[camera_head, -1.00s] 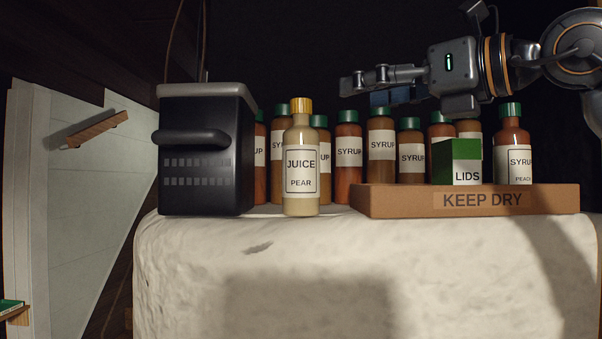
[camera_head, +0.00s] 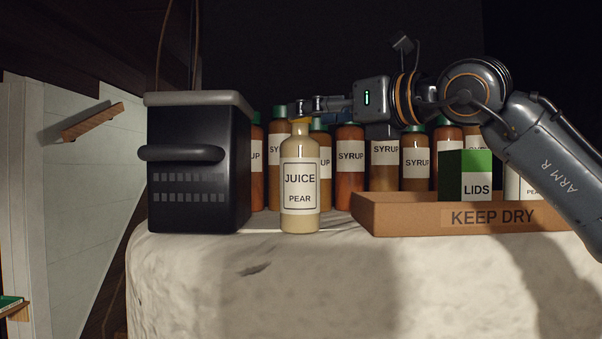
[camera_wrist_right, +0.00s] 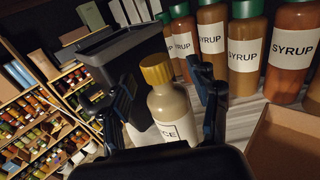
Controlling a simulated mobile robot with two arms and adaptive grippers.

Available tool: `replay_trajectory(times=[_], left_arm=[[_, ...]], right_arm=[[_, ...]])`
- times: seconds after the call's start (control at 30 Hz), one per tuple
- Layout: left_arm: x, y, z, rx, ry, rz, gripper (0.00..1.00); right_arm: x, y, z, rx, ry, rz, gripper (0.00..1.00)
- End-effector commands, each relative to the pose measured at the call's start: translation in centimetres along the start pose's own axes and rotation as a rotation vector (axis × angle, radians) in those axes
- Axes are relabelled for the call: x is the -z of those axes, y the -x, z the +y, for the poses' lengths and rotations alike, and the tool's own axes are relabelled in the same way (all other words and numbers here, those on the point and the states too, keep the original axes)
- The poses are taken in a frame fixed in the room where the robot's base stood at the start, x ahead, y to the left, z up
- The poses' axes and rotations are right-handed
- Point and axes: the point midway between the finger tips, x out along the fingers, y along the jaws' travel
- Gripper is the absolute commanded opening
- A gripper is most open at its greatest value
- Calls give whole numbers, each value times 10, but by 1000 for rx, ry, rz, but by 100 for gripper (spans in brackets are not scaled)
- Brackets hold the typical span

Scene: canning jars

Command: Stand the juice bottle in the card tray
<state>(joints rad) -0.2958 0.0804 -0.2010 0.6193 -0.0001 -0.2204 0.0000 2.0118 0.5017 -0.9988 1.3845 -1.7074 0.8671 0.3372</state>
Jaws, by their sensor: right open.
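The juice bottle (camera_head: 299,185), pale with a "JUICE PEAR" label, stands upright on the white surface, left of the card tray (camera_head: 400,215). The tray is marked "KEEP DRY". My right gripper (camera_head: 300,107) is at the bottle's top and covers most of its yellow cap in the head view. In the right wrist view my gripper (camera_wrist_right: 165,88) is open, with a finger on either side of the bottle (camera_wrist_right: 170,103); I cannot tell whether they touch it. The tray (camera_wrist_right: 285,140) shows at the right there. My left gripper is not in view.
A black bin (camera_head: 200,190) stands close left of the bottle. Several syrup bottles (camera_head: 350,175) stand behind it. The tray holds a green and white lids box (camera_head: 466,177) and a bottle mostly hidden by my arm. The tray's left part looks clear.

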Motion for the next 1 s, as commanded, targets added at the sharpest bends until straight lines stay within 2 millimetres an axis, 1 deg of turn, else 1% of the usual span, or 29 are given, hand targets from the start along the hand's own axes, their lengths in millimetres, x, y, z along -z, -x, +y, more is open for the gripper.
replay_trajectory(times=[0.03,0.1,0.2,0.33,0.53,0.83,1.0], left_arm=[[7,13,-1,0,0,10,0],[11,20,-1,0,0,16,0],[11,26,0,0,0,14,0],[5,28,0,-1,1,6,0],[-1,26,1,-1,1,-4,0],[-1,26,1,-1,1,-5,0],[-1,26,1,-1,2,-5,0]], right_arm=[[-6,-8,2,-2,-1,4,61],[-5,-17,3,-2,0,4,61],[-4,-30,3,-3,-2,3,61],[-1,-37,2,-2,-1,2,61],[0,-37,2,-1,-1,1,61],[0,-36,2,-1,-1,1,0],[0,-36,2,-2,-1,1,0]])
